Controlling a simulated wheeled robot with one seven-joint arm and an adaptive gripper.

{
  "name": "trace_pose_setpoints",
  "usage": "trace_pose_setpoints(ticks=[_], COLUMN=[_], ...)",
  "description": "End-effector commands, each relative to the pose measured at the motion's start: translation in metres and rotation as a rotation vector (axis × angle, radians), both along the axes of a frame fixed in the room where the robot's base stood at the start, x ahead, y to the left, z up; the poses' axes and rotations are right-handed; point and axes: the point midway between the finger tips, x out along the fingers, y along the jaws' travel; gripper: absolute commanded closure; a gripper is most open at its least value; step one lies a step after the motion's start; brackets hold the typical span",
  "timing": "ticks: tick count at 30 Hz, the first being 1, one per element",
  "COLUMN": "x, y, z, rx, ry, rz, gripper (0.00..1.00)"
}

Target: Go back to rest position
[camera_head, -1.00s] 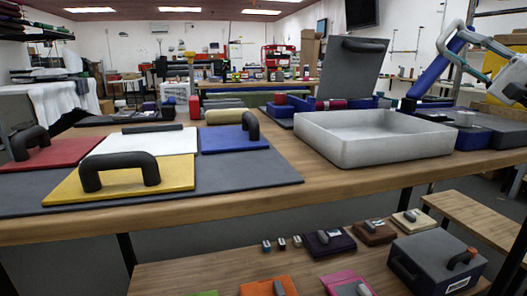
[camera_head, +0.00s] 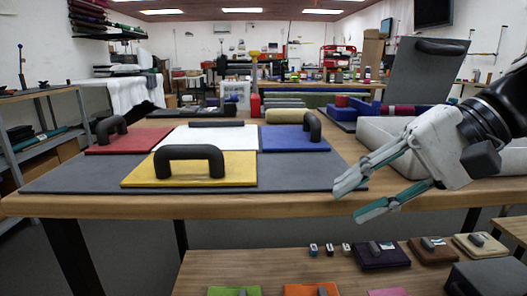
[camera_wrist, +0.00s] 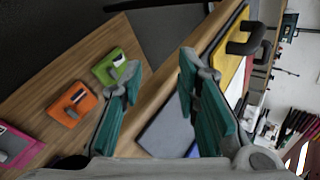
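My gripper (camera_head: 362,200) reaches in from the right in the head view, over the table's front edge and in front of the grey tray. Its two green-padded fingers are apart with nothing between them. The wrist view also shows the gripper (camera_wrist: 160,75) open and empty. To its left on the table lies a dark grey mat (camera_head: 75,180) bearing a yellow panel (camera_head: 135,172), a red panel (camera_head: 128,140), a white panel (camera_head: 205,136) and a blue panel (camera_head: 290,140), with black handles. The wrist view shows the yellow panel (camera_wrist: 232,70) beyond the fingers.
The light grey tray (camera_head: 380,133) stands at the right, partly hidden by my arm. A grey upright panel (camera_head: 425,80) rises behind it. A lower shelf (camera_head: 260,262) holds small coloured pads with handles. A shelf rack (camera_head: 40,95) stands at far left.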

Motion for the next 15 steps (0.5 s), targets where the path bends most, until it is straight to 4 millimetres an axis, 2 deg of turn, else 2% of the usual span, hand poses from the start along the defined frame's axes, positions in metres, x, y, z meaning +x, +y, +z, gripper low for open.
trace_pose_setpoints(ticks=[1,3,6,9,15], x=[-0.030,-0.067,-0.110,-0.140,-0.177], y=[0.012,0.014,0.006,-0.007,-0.039], z=[-0.017,-0.043,-0.073,-0.095,-0.125], rx=[-0.091,-0.225,-0.396,-0.536,-0.755], ry=[0.031,0.073,0.103,0.107,0.079], rz=[0.051,0.107,0.172,0.220,0.289], gripper=[0.70,0.70,0.70,0.70,0.70])
